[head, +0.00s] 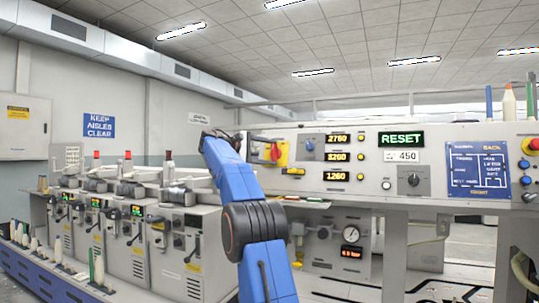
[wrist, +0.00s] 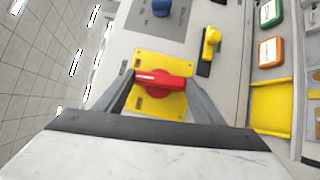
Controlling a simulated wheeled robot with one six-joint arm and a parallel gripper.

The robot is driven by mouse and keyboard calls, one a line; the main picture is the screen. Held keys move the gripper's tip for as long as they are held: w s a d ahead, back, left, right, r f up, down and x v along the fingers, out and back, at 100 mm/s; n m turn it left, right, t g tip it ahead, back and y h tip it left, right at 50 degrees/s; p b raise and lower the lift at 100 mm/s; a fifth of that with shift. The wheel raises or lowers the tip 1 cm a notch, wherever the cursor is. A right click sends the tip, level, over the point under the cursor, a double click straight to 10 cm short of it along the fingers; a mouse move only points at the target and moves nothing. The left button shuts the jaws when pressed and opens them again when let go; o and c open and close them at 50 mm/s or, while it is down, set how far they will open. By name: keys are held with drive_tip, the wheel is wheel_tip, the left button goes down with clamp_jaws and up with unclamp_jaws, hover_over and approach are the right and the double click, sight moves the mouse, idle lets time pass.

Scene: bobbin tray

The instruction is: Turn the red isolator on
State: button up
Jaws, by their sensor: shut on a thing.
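The red isolator (wrist: 160,80) is a red rotary handle with a white mark, set on a yellow plate (wrist: 161,106) on the grey panel. In the wrist view the handle lies across the picture, between the two fingers of my gripper (wrist: 158,88), which are shut on its ends. In the head view the red isolator (head: 275,152) shows on its yellow plate at the left end of the panel. My blue arm reaches up to it there, and the fingertips are hard to make out.
A blue knob (wrist: 161,7) and a yellow lever (wrist: 210,42) sit close to the isolator.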

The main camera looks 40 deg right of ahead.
drive_tip(key=shift+m+y, duration=0.5)
drive_tip(key=shift+m, duration=0.1)
drive_tip(key=o, duration=1.1)
drive_tip(key=shift+c, duration=0.2)
drive_tip(key=v, duration=1.7)
drive_tip(key=shift+a, duration=0.2)
